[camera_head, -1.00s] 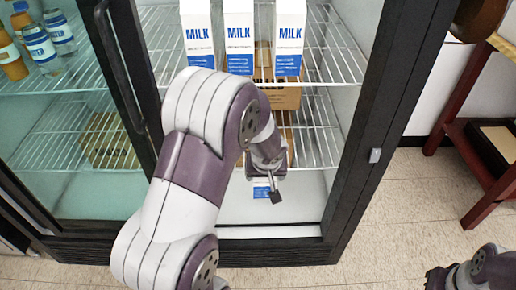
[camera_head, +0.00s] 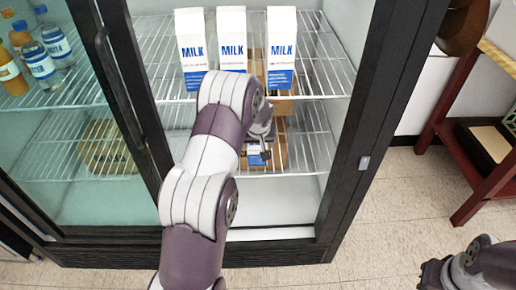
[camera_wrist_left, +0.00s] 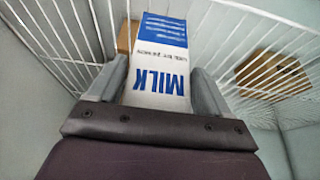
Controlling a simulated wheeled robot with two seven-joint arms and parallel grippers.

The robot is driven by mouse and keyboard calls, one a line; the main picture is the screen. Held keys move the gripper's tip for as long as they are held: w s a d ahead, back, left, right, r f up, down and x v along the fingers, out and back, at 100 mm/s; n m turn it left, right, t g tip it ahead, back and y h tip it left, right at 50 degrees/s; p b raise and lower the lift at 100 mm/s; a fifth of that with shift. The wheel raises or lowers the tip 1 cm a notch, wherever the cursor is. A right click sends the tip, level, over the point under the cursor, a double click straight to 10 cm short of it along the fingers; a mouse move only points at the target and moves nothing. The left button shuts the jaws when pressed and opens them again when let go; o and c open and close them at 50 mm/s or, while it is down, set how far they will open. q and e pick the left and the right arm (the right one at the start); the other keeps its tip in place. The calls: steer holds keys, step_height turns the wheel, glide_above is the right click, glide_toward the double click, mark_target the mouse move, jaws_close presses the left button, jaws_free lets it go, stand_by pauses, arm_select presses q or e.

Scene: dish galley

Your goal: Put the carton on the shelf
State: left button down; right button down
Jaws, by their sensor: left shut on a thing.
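My left gripper (camera_head: 262,143) is shut on a white and blue milk carton (camera_wrist_left: 160,62), which sits between its two fingers in the left wrist view. In the head view only a small blue and white part of that carton (camera_head: 257,158) shows; my arm and gripper hide the rest. The gripper is inside the open cooler, below the upper wire shelf (camera_head: 322,72) and over the lower wire shelf (camera_head: 312,150). I cannot tell whether the carton touches a shelf. My right gripper (camera_head: 432,274) is at the bottom right edge, its fingers unclear.
Three milk cartons (camera_head: 192,50) stand in a row at the upper shelf's front, with free room to their right. A cardboard box (camera_head: 283,143) is on the lower shelf behind my gripper. Bottles (camera_head: 40,62) stand behind the left glass door. The cooler's dark frame (camera_head: 385,110) bounds the right.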

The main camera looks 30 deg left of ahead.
arm_select(q)
steer(key=shift+w+a+f, duration=0.1)
steer(key=shift+w+a, duration=0.05)
steer(key=shift+w, duration=0.1)
steer(key=shift+f, duration=0.2)
jaws_free()
steer(key=shift+s, duration=0.15)
steer(key=s+d+f+v, duration=0.1)
steer(key=v, duration=0.8)
steer(key=s+d+r+m, duration=0.1)
steer(key=s+d, duration=0.3)
steer(key=s, duration=0.4)
steer(key=s+d+r+m+g+h, duration=0.1)
steer(key=s+d+m, duration=0.2)
steer(key=s+d, duration=0.2)
steer(key=s+d+r+m+g+h, duration=0.1)
steer(key=s+d, duration=0.4)
steer(key=s, duration=0.5)
steer(key=shift+s+m, duration=0.4)
steer(key=shift+m, duration=0.4)
